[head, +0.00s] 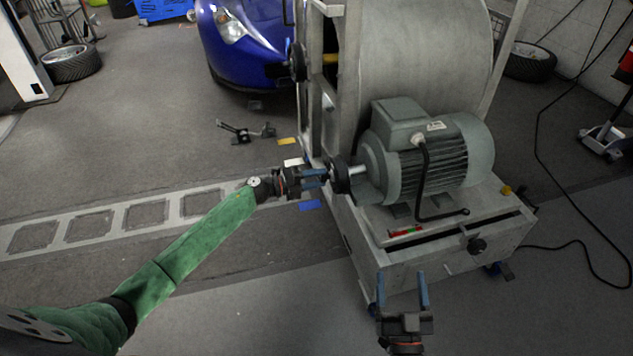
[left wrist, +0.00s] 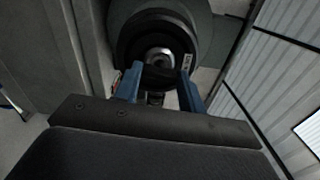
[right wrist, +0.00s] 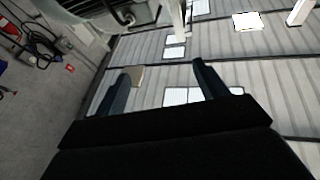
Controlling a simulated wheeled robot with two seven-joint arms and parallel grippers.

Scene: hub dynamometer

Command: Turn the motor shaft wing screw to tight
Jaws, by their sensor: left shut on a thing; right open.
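The grey-green motor (head: 430,160) sits on the dynamometer's metal base. A black round part (head: 339,174) sits on the motor's shaft, at its left end. My left gripper (head: 322,177) reaches it from the left. In the left wrist view, the gripper's blue fingers (left wrist: 160,85) are shut on a black bar, the wing screw (left wrist: 160,77), in front of a black ring with a metal centre. The screw's turn position is hard to tell. My right gripper (head: 403,290) is open and empty in front of the base. It also shows in the right wrist view (right wrist: 160,82).
A large metal drum housing (head: 420,50) stands behind the motor. A blue car (head: 240,45) is at the back. The floor at left is mostly clear.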

